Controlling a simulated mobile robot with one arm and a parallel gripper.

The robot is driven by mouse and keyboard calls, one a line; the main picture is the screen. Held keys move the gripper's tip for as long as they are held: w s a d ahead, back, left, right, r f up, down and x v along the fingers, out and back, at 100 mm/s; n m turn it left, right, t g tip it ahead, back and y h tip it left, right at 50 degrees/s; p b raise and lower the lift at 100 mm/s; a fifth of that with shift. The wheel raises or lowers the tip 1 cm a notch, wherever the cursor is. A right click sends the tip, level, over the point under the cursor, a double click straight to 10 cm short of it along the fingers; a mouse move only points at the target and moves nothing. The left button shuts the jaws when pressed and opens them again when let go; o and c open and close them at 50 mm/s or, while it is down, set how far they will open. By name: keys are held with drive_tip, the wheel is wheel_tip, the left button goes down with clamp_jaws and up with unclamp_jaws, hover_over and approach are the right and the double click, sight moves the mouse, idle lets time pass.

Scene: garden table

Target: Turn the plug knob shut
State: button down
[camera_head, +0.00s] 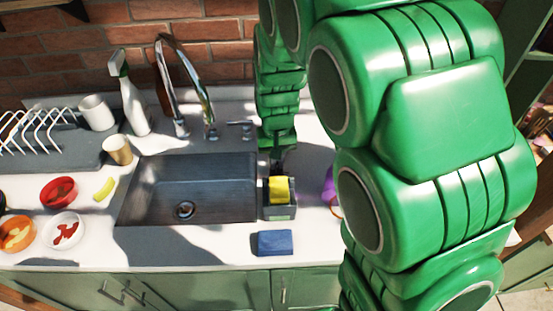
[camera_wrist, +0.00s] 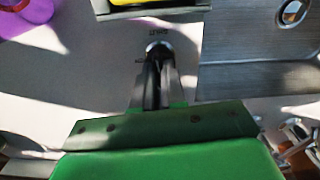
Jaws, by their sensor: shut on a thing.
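The plug knob (camera_wrist: 158,46) is a small dark round piece on the white counter beside the sink, with tiny lettering behind it. My gripper (camera_wrist: 155,68) is shut on it, its dark fingers reaching the knob in the wrist view. In the head view my gripper (camera_head: 277,158) points down at the counter, right of the sink's back corner, and the knob is hidden there. The grey sink (camera_head: 190,170) is empty; its drain (camera_head: 184,210) shows dark, and the drain also shows in the wrist view (camera_wrist: 292,12). I cannot tell how far the knob is turned.
A caddy (camera_head: 281,212) with a yellow sponge (camera_head: 279,188) stands close to my gripper. A blue sponge (camera_head: 275,242) lies in front. A purple thing (camera_head: 329,187) is to the right. The faucet (camera_head: 183,85), spray bottle (camera_head: 132,105), cup (camera_head: 118,149) and bowls (camera_head: 59,190) are to the left.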

drive_tip(key=shift+m, duration=0.4)
drive_tip(key=c, duration=1.2)
unclamp_jaws()
drive_tip(key=shift+r, duration=3.95)
